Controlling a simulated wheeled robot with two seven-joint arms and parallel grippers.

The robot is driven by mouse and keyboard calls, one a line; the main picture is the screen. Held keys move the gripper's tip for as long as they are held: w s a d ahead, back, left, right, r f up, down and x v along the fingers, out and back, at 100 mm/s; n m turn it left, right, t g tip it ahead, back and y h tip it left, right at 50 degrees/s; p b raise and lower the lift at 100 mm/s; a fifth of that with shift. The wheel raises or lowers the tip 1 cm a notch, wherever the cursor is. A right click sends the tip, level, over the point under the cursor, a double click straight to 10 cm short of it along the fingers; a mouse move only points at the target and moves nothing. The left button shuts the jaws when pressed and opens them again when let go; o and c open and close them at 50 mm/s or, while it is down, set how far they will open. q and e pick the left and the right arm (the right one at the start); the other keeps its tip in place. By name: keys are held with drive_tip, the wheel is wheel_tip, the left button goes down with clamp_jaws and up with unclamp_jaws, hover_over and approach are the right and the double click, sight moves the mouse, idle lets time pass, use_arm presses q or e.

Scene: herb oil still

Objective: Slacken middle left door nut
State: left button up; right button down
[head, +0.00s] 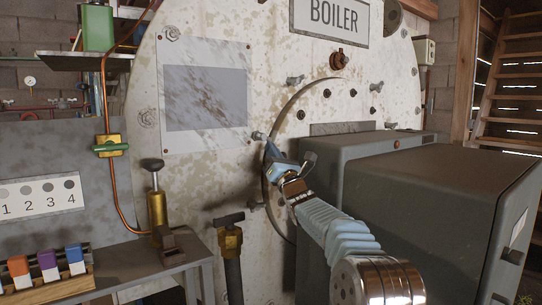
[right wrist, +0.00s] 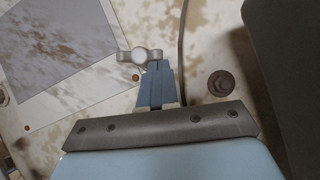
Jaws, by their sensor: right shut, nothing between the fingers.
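The boiler door (head: 312,105) is a round, stained pale plate with wing nuts around its rim. The middle left door nut (head: 258,135) is a grey wing nut at the door's left edge. In the right wrist view this nut (right wrist: 138,56) shows a pale round centre and two wings lying roughly level. My right gripper (head: 270,144) is shut and empty, with its fingertips at the nut's right side. In the right wrist view the fingertips (right wrist: 158,66) overlap the right wing; I cannot tell whether they touch it. My left gripper is not in view.
Another wing nut (head: 295,80) is higher on the rim. Large dark grey boxes (head: 440,205) stand close on the right of my right arm. A bench (head: 150,262) with a brass fitting (head: 157,210) is at left, and a brass valve (head: 230,240) stands below the door's left side.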

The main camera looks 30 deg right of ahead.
drive_tip(key=shift+d+n+y+b, duration=0.2)
drive_tip(key=shift+n+y+b, duration=0.25)
drive_tip(key=shift+n+y, duration=0.3)
drive_tip(key=shift+d+r+n+y+b, duration=0.2)
drive_tip(key=shift+n+y+b, duration=0.25)
drive_tip(key=shift+n, duration=0.25)
drive_tip(key=shift+d+r+n+y+b, duration=0.15)
drive_tip(key=shift+n+y+b, duration=0.3)
drive_tip(key=shift+n, duration=0.3)
drive_tip(key=shift+d+r+n+y+b, duration=0.1)
drive_tip(key=shift+d+n+y+b, duration=0.2)
drive_tip(key=shift+n+y, duration=0.35)
drive_tip(key=shift+w+d+r+b, duration=0.15)
drive_tip(key=shift+d+r+b, duration=0.1)
drive_tip(key=shift+r+b, duration=0.15)
